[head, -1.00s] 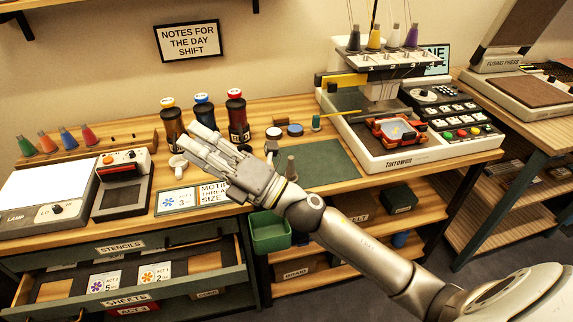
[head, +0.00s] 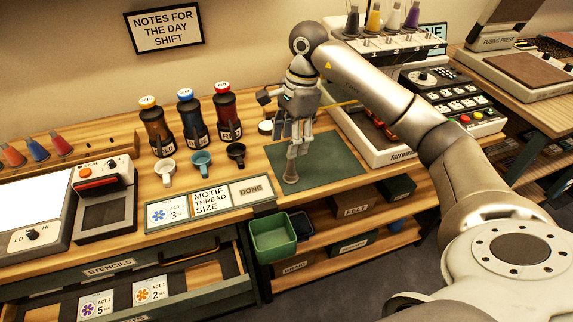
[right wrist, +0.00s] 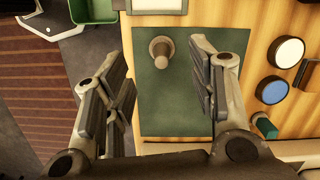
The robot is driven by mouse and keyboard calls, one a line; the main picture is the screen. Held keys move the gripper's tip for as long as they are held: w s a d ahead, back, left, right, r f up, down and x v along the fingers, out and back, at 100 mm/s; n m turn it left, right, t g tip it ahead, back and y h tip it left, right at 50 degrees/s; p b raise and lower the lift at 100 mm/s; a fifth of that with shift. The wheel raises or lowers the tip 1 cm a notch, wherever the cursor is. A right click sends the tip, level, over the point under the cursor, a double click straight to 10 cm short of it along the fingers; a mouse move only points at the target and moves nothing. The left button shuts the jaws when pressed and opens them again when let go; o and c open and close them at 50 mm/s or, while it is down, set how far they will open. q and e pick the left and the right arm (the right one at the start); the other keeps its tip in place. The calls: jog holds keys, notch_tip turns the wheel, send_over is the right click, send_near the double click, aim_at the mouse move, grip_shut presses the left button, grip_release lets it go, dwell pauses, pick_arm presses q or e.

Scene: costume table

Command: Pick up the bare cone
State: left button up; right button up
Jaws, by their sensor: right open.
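The bare cone (head: 290,174) is a small grey-brown cone standing upright on the dark green mat (head: 335,170). It also shows in the right wrist view as a peg on a round base (right wrist: 161,48), near the mat's edge. My left gripper is not in view.
Three thread bottles (head: 193,118) and three small scoops (head: 202,162) stand left of the mat. A DONE sign (head: 250,189) lies at the table's front edge. A green bin (head: 273,236) hangs below. The mat around the cone is clear.

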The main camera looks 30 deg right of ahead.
aim_at(290, 163)
jog(key=shift+d, duration=0.55)
jog(key=f, duration=0.5)
jog(key=shift+s+a+f, duration=0.1)
jog(key=shift+a, duration=0.2)
jog(key=f, duration=0.1)
jog(key=f+p, duration=0.1)
jog(key=f, duration=0.3)
jog(key=shift+a, duration=0.3)
jog(key=c, duration=0.7)
